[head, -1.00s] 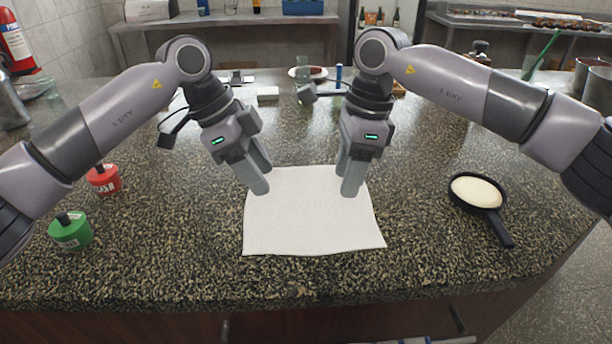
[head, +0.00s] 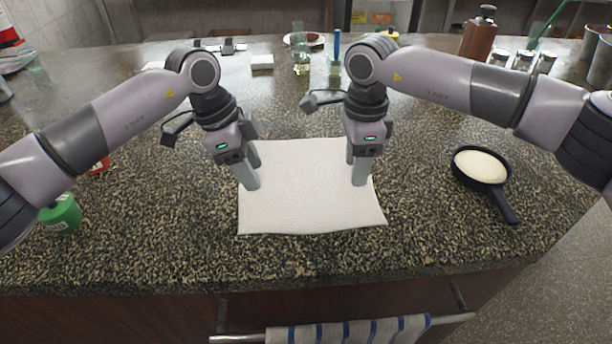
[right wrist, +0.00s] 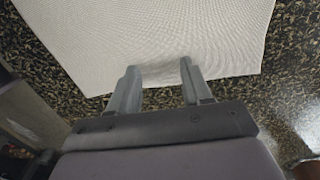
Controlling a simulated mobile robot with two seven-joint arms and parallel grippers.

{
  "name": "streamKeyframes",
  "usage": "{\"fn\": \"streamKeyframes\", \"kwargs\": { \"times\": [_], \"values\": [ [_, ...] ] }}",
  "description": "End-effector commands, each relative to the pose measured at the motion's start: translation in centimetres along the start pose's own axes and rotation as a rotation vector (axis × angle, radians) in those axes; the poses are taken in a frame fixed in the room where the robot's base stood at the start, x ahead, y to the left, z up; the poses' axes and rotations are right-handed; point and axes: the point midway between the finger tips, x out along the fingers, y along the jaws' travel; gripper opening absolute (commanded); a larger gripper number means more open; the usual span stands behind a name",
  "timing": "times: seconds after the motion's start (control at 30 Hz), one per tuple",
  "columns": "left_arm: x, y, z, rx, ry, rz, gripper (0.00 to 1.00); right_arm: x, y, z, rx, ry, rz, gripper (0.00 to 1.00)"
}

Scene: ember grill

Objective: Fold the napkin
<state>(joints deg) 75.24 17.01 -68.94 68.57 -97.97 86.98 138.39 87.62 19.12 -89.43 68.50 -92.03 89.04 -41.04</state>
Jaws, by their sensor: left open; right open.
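A white napkin (head: 305,205) lies flat and spread out on the speckled stone counter, its near edge towards me. It also fills the upper part of the right wrist view (right wrist: 150,35). My left gripper (head: 252,178) is open and empty at the napkin's left edge. My right gripper (head: 358,172) is open and empty at the napkin's right side. In the right wrist view, the right fingertips (right wrist: 160,72) are apart, over the napkin's edge. I cannot tell whether either gripper touches the cloth.
A black pan (head: 482,166) with pale contents stands to the right. A green container (head: 62,215) and a red one (head: 98,166), partly hidden by my left arm, are at left. A striped towel (head: 350,332) hangs on the front rail. The counter in front of the napkin is clear.

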Motion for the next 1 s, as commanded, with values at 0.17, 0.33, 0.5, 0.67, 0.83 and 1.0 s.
{"fn": "streamKeyframes", "kwargs": {
  "times": [0.17,0.33,0.5,0.67,0.83,1.0],
  "values": [
    [0.05,-0.03,0.04,-0.001,0.000,-0.001,0.49,0.05,0.00,0.02,0.000,0.000,0.000,0.49],
    [0.27,-0.03,0.11,-0.001,0.000,-0.001,0.49,0.28,0.00,0.04,0.000,-0.001,0.000,0.49],
    [0.23,-0.02,0.11,-0.001,0.000,0.000,0.49,0.26,0.00,0.04,0.000,-0.001,0.000,0.49],
    [0.26,-0.01,0.12,-0.001,-0.001,0.000,0.38,0.40,0.00,0.05,0.000,-0.001,0.000,0.38],
    [0.28,0.00,0.13,-0.001,-0.001,0.001,0.10,0.44,0.01,0.04,0.000,-0.001,0.001,0.10],
    [0.30,0.00,0.14,-0.001,-0.001,0.001,0.00,0.48,0.03,0.02,0.000,0.000,0.001,0.00]
  ]
}}
